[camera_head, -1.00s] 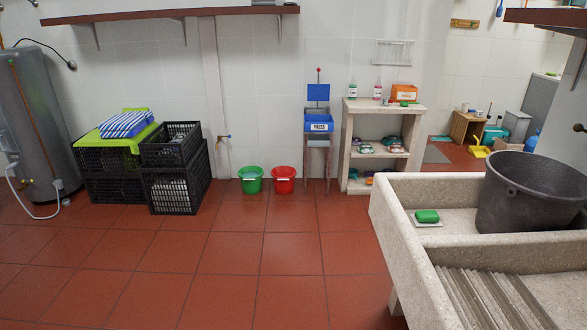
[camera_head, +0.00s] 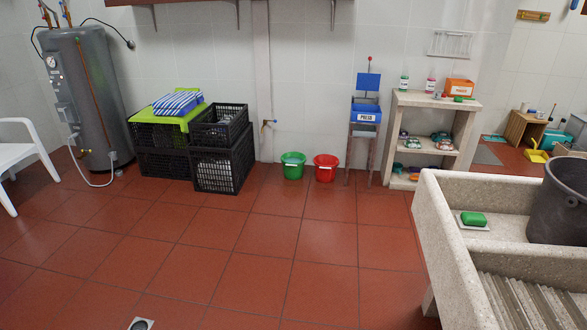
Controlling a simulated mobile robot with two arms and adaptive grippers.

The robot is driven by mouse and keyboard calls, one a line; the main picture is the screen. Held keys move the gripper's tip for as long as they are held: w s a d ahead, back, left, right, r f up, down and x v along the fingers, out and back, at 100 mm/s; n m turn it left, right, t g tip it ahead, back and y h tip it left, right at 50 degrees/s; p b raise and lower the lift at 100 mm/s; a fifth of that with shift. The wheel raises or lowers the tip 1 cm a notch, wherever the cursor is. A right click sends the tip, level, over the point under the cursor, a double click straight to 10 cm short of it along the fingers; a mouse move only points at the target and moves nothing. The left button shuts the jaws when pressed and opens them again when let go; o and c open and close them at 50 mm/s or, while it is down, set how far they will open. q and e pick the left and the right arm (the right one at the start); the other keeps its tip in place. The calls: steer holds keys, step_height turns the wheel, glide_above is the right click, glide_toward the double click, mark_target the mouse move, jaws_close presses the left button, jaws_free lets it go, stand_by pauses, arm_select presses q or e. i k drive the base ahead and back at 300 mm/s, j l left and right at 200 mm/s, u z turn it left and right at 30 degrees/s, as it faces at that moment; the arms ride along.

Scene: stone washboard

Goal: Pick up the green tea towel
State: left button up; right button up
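A bright green cloth (camera_head: 196,119), which looks like the green tea towel, lies over the top of the left stack of black crates by the back wall. Its front edge hangs over the crate's rim. A folded blue-and-white striped cloth (camera_head: 178,102) lies on top of it and hides its middle. The cloths are across the room from me. Neither of my grippers shows in this view.
Black crates (camera_head: 222,170) stand right of the towel's stack. A grey water heater (camera_head: 88,95) and a white chair (camera_head: 25,150) are at left. Green (camera_head: 293,167) and red (camera_head: 325,168) buckets stand by the wall. A stone washboard sink (camera_head: 455,250) fills the right. The tiled floor (camera_head: 200,245) between is clear.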

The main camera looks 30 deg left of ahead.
mark_target(412, 142)
steer(key=i+j+u, duration=0.35)
steer(key=i+j, duration=0.15)
steer(key=i, duration=0.15)
steer(key=i+j+u, duration=0.15)
steer(key=i, duration=0.95)
steer(key=i+j+u, duration=0.1)
steer(key=i, duration=1)
steer(key=i+z, duration=0.35)
steer(key=i, duration=0.25)
steer(key=i+j+z, duration=0.1)
steer(key=i+z, duration=0.2)
steer(key=i, duration=0.3)
steer(key=i+j+z, duration=0.35)
steer(key=i, duration=0.2)
steer(key=i+l, duration=1.05)
steer(key=i, duration=0.15)
